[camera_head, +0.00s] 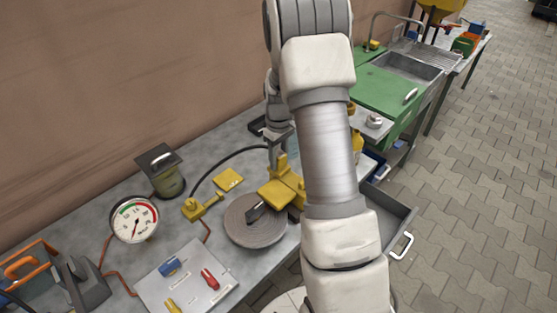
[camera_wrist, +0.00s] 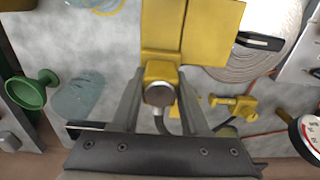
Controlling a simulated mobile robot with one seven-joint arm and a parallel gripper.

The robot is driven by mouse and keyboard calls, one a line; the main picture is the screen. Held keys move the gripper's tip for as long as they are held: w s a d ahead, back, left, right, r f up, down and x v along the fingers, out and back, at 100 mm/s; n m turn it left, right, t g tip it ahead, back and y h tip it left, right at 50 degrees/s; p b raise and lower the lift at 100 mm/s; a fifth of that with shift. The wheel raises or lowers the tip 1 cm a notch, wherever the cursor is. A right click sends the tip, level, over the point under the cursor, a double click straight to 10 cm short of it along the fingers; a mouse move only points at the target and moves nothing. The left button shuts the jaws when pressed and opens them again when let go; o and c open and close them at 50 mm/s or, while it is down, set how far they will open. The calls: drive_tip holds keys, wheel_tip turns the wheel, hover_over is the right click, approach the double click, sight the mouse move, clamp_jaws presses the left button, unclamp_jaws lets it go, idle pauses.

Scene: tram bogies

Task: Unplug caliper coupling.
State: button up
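The yellow caliper (camera_head: 281,192) stands on the bench beside a grey brake disc (camera_head: 254,222). In the wrist view it is the large yellow body (camera_wrist: 205,30) at the top. The coupling (camera_wrist: 160,83), yellow with a round metal end, sits against the caliper's lower edge. A dark hose (camera_head: 226,164) arches from the caliper area to a yellow valve fitting (camera_head: 200,207). My gripper (camera_wrist: 160,76) points at the caliper, with one finger on each side of the coupling. I cannot tell whether the fingers touch it. In the head view my arm partly hides this spot.
A pressure gauge (camera_head: 134,219), a lidded reservoir (camera_head: 166,173) and a grey board with coloured fittings (camera_head: 186,283) stand to the left. An open drawer (camera_head: 392,215) juts out at right. A green cup (camera_wrist: 31,92) is close left in the wrist view. The wall runs behind the bench.

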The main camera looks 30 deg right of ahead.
sight(279, 154)
clamp_jaws()
drive_tip(key=shift+r, duration=0.15)
drive_tip(key=shift+r+p, duration=1.85)
drive_tip(key=shift+r, duration=1.05)
